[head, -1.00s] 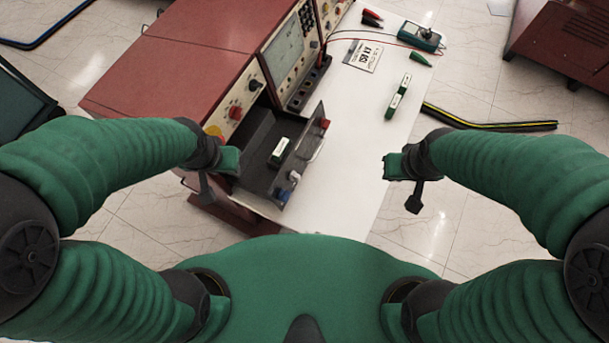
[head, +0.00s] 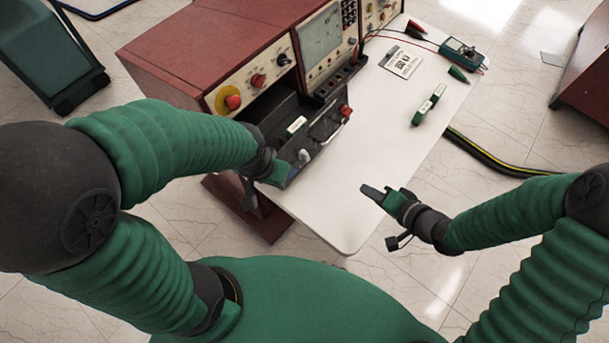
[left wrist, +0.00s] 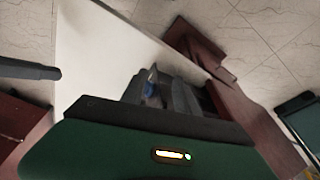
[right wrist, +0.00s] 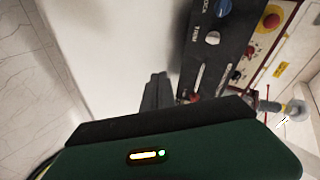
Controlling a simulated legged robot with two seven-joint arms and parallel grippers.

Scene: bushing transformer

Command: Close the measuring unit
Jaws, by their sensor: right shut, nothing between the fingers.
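The measuring unit (head: 222,45) is a red cabinet with a cream panel of knobs and a screen, at the top of the head view. Its dark drawer (head: 291,104) stands out over the white table; the drawer's dark panel with knobs also shows in the right wrist view (right wrist: 214,62). My left gripper (head: 277,172) is at the drawer's near corner; contact cannot be told. In the left wrist view, a blue knob (left wrist: 151,75) shows by its dark fingers, whose opening is unclear. My right gripper (head: 372,193) is shut and empty over the table's near right part.
The white table (head: 365,140) is mostly clear right of the drawer. A label card (head: 401,62), a green-ended bar (head: 428,105) and a meter with leads (head: 461,53) lie farther back. A black-yellow cable (head: 490,158) lies on the floor to the right.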

